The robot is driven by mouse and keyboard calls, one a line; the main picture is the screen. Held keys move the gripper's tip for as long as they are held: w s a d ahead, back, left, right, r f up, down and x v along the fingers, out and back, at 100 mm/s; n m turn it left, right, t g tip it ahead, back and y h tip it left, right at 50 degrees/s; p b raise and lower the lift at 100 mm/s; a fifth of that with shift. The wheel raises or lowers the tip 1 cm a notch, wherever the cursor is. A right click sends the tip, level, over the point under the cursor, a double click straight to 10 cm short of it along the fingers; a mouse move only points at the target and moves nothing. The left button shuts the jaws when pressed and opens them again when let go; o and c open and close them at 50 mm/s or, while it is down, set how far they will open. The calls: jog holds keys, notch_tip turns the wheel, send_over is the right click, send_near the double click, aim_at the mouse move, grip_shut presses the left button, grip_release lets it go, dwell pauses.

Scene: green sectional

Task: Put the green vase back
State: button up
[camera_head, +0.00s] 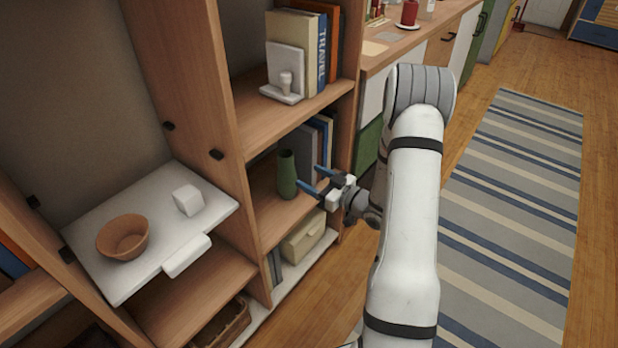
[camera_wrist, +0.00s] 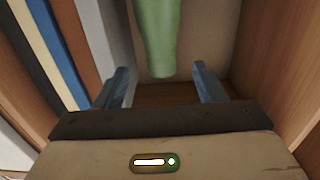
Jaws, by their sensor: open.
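The green vase (camera_head: 287,174) stands upright on a middle shelf (camera_head: 270,220) of the wooden bookcase, left of a row of books. My gripper (camera_head: 311,180) is just to the right of the vase at the shelf's front, its blue fingers pointing toward it. In the wrist view the vase (camera_wrist: 157,38) appears beyond and between the two open fingers of the gripper (camera_wrist: 162,88), with clear space on both sides. The gripper is empty.
Books (camera_head: 314,145) stand beside the vase. A white bookend (camera_head: 284,84) is on the shelf above. A pull-out white board (camera_head: 100,263) holds a brown bowl (camera_head: 123,238) and a white cube (camera_head: 188,199). A box (camera_head: 303,236) sits below. A striped rug (camera_head: 510,200) lies at right.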

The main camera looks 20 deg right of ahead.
notch_tip(320, 180, up, 7)
jog(key=s+d+m+g+h, duration=0.2)
jog(key=m+g+h, duration=0.15)
jog(key=h, duration=0.65)
jog(key=s+a+r+m+g, duration=0.1)
jog(key=s+a+r+g, duration=0.1)
jog(key=s, duration=0.6)
jog(key=s+a+r+m+g, duration=0.1)
jog(key=s+a+r+g, duration=0.1)
jog(key=s, duration=0.7)
jog(key=s+a+r+m+g, duration=0.1)
jog(key=s+a+g, duration=0.3)
jog(key=s, duration=0.5)
jog(key=shift+r+m+g, duration=0.35)
jog(key=shift+r+g, duration=0.15)
jog(key=shift+g, duration=0.35)
